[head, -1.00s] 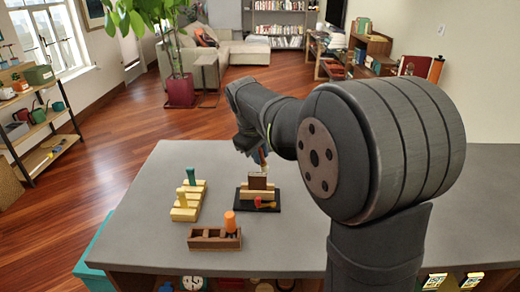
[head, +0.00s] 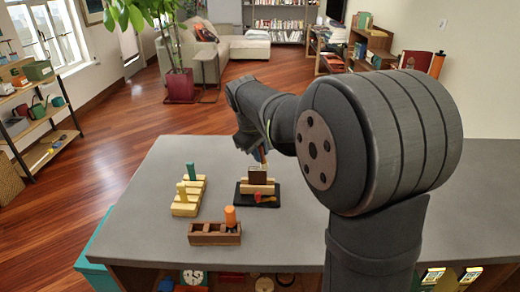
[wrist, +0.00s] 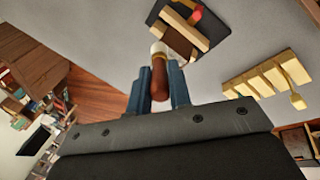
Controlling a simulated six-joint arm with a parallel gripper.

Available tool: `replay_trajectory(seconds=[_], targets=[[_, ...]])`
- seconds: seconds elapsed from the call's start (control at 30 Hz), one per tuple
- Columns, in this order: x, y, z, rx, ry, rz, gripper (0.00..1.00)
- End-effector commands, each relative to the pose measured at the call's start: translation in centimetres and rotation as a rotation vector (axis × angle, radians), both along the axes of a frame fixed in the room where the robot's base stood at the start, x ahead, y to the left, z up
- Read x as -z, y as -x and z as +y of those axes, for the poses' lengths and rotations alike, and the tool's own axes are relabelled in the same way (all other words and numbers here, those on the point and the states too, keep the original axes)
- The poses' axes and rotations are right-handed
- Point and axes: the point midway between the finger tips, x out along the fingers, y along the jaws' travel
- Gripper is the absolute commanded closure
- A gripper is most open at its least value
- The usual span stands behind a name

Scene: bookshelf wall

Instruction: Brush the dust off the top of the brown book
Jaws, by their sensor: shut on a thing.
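My gripper (head: 258,155) hangs over the far middle of the grey counter. In the wrist view its blue fingers (wrist: 158,88) are shut on a brush with a red-brown handle (wrist: 159,75) and pale bristles (wrist: 158,48). The brown book (head: 258,175) stands upright in a light wooden holder (head: 258,188) on a black base (head: 244,200). The brush is at the top of the book; I cannot tell whether the bristles touch it. A small red object (head: 266,199) lies at the holder's front.
Left of the holder is a yellow slotted rack (head: 186,207) with a green and a yellow peg. Nearer stands a brown wooden box (head: 214,235) with an orange cylinder (head: 230,216). The counter's left and far right are bare. My arm covers the right middle.

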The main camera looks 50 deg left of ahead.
Motion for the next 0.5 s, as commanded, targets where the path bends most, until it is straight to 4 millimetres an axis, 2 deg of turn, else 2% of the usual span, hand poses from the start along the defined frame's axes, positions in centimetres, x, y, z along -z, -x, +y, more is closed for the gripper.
replay_trajectory(seconds=[0.5], targets=[[0.69, 0.14, 0.17, 0.0, -0.001, 0.0, 1.0]])
